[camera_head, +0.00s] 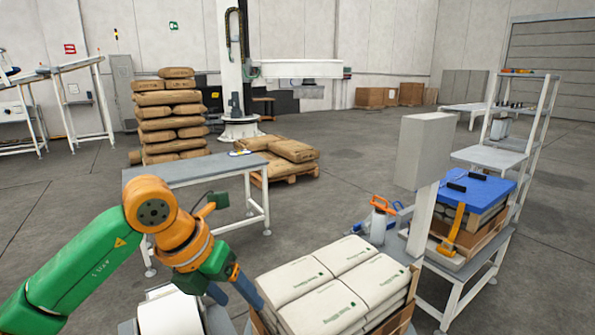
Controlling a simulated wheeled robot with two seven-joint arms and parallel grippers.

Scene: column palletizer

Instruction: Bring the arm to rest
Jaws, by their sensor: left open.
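My left arm comes in from the lower left, green with orange joints. Its gripper (236,297) points down at the bottom middle, with two blue-grey fingers spread apart and nothing seen between them. It is just left of a crate (399,322) of pale printed bags (337,289). One finger overlaps the crate's left edge in the picture; I cannot tell whether they touch. My right gripper is not in view.
A grey-topped table (196,169) stands behind my arm. Brown sacks (169,118) are piled beyond it. At right are a spray bottle (379,221), a grey box-like block (424,151) and a blue-topped crate (477,192). Open floor (345,190) lies between.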

